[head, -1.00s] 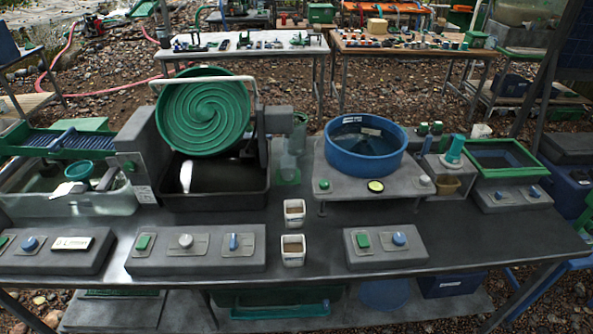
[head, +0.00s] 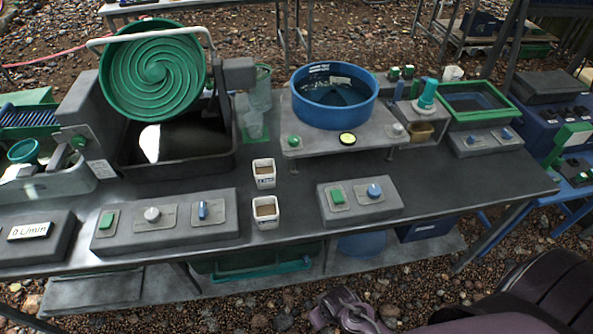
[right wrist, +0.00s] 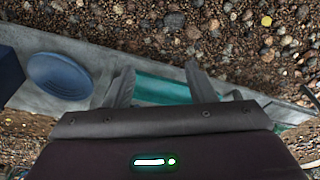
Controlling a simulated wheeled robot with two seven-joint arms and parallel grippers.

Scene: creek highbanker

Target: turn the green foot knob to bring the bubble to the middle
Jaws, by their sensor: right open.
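The green foot knob (head: 294,142) sits at the front left corner of the grey stand (head: 315,160) that bears a blue bowl (head: 336,112). A round yellow-green bubble level (head: 347,138) lies on the stand's front edge; its bubble is too small to place. A pale knob (head: 397,129) is at the stand's right corner. My right gripper (head: 322,318) is low at the bottom of the head view, in front of the table and well below the stand. In the right wrist view its two fingers (right wrist: 157,85) are apart with nothing between them. My left gripper is not in view.
Two small white cups (head: 264,174) stand left of the stand. Control boxes with knobs (head: 360,200) line the table's front edge. A green spiral wheel (head: 155,70) stands at left. Below the table is a lower shelf with a green tray (head: 262,272). Bare table (head: 460,190) lies at right.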

